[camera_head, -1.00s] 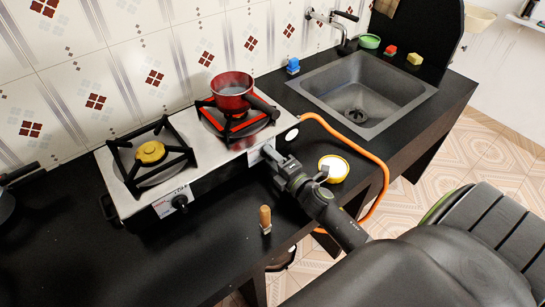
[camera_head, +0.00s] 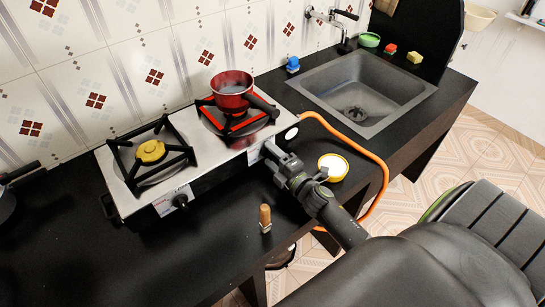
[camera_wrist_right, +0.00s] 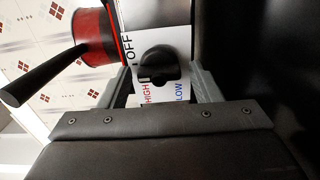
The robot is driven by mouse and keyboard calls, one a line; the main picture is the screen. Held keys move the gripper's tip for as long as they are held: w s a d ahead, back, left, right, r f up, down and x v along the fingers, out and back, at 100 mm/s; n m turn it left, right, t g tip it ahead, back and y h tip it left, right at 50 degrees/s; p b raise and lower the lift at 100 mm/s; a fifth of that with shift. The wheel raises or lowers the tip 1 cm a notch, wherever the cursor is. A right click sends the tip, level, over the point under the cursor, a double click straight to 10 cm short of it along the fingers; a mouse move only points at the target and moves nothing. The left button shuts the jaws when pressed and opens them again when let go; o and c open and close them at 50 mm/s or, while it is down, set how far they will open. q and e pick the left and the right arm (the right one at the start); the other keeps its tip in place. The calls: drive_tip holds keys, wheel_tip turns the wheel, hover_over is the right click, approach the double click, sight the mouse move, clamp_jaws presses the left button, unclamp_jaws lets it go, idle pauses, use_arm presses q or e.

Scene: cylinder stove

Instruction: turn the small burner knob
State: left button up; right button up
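The two-burner steel stove (camera_head: 217,150) stands on the black counter. In the right wrist view, a black round knob (camera_wrist_right: 158,62) sits on a white panel marked OFF, HIGH and LOW, close to the red pot. My right gripper (camera_head: 268,150) is at the stove's front right, and that knob is hidden behind it in the head view. The gripper's fingers (camera_wrist_right: 160,85) are apart, one on each side of the knob; contact is not visible. Another black knob (camera_head: 180,201) is on the front left, below the yellow-capped burner (camera_head: 150,151). My left gripper is out of view.
A red pot (camera_head: 231,88) stands on the right burner. An orange hose (camera_head: 345,137) curves right of the stove past a white-and-yellow round item (camera_head: 333,166). A wooden-handled item (camera_head: 265,217) stands near the counter's front. The sink (camera_head: 385,84) is farther right.

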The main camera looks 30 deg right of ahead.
drive_tip(key=shift+s, duration=0.1)
drive_tip(key=s+b, duration=0.1)
drive_tip(key=s, duration=0.1)
drive_tip(key=s+b, duration=0.1)
drive_tip(key=s, duration=0.2)
drive_tip(key=s+b, duration=0.1)
drive_tip(key=s, duration=0.2)
drive_tip(key=shift+s+d+f, duration=0.2)
drive_tip(key=shift+d+f, duration=0.1)
drive_tip(key=s+b, duration=0.6)
drive_tip(key=b, duration=0.2)
drive_tip(key=shift+d, duration=0.2)
drive_tip(key=shift+s+d+b, duration=0.1)
drive_tip(key=shift+s+b, duration=0.2)
drive_tip(key=shift+s, duration=0.1)
drive_tip(key=shift+s+r+b, duration=0.15)
drive_tip(key=shift+s+b, duration=0.65)
drive_tip(key=shift+s, duration=0.05)
drive_tip(key=shift+s+r, duration=0.1)
drive_tip(key=shift+s, duration=0.05)
